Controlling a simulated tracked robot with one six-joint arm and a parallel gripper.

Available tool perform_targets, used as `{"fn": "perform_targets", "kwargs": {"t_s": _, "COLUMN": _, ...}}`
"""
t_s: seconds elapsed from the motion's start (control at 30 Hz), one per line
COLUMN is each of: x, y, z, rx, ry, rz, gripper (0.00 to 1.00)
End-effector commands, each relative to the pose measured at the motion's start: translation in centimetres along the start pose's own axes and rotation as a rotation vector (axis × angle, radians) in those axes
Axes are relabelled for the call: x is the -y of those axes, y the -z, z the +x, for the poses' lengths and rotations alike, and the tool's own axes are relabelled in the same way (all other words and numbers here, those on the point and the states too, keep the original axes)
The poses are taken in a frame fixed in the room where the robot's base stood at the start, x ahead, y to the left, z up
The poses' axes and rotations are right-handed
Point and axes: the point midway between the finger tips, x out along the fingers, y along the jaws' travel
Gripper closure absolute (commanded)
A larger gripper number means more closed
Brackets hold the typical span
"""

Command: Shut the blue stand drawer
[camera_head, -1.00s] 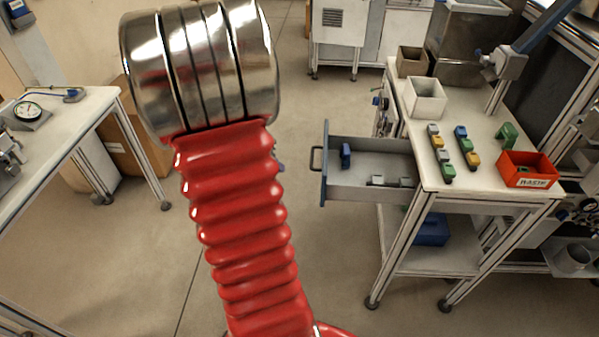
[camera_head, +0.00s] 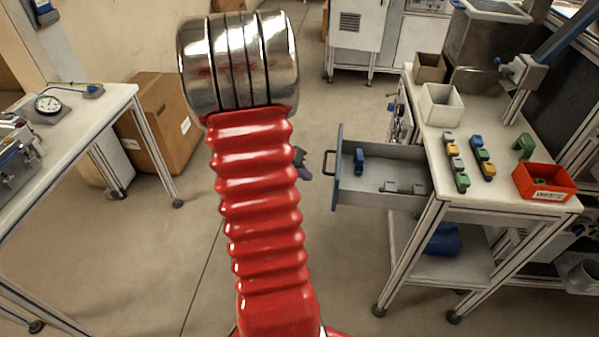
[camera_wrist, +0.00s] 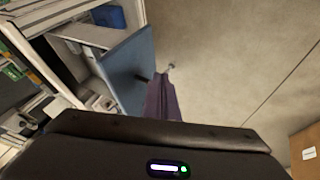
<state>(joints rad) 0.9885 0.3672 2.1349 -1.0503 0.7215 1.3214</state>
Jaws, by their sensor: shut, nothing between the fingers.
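The drawer (camera_head: 386,195) of the stand is pulled well out to the left in the head view. It has a blue-grey front (camera_head: 339,168) with a dark bar handle (camera_head: 327,164). A blue piece (camera_head: 359,160) and grey pieces (camera_head: 400,188) lie in it. My gripper (camera_head: 304,172) shows partly behind my red arm, left of the handle, with a gap between. In the wrist view my gripper (camera_wrist: 161,90) is shut and empty, beside the blue drawer front (camera_wrist: 126,65). I cannot tell its exact distance from the front.
The stand's top (camera_head: 440,190) carries colored blocks (camera_head: 454,155), a pale bin (camera_head: 441,104) and a red bin (camera_head: 545,183). A left bench (camera_head: 75,125) holds a gauge; a cardboard box (camera_head: 160,120) stands near it. The floor between bench and stand is open.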

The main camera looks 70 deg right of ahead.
Motion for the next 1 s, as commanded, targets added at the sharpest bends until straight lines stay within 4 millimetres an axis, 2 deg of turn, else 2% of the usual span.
{"fn": "perform_targets", "kwargs": {"t_s": 0.4, "x": -0.2, "y": -0.1, "z": 5.8, "rx": 0.002, "ry": 0.000, "rz": 0.001, "gripper": 1.00}}
{"fn": "perform_targets", "kwargs": {"t_s": 0.5, "x": -1.6, "y": 0.0, "z": 6.3, "rx": 0.002, "ry": -0.001, "rz": 0.003, "gripper": 1.00}}
{"fn": "perform_targets", "kwargs": {"t_s": 0.7, "x": -3.2, "y": 0.0, "z": 7.2, "rx": 0.000, "ry": 0.000, "rz": 0.002, "gripper": 1.00}}
{"fn": "perform_targets", "kwargs": {"t_s": 1.0, "x": -3.5, "y": 0.0, "z": 7.3, "rx": -0.001, "ry": 0.001, "rz": -0.001, "gripper": 1.00}}
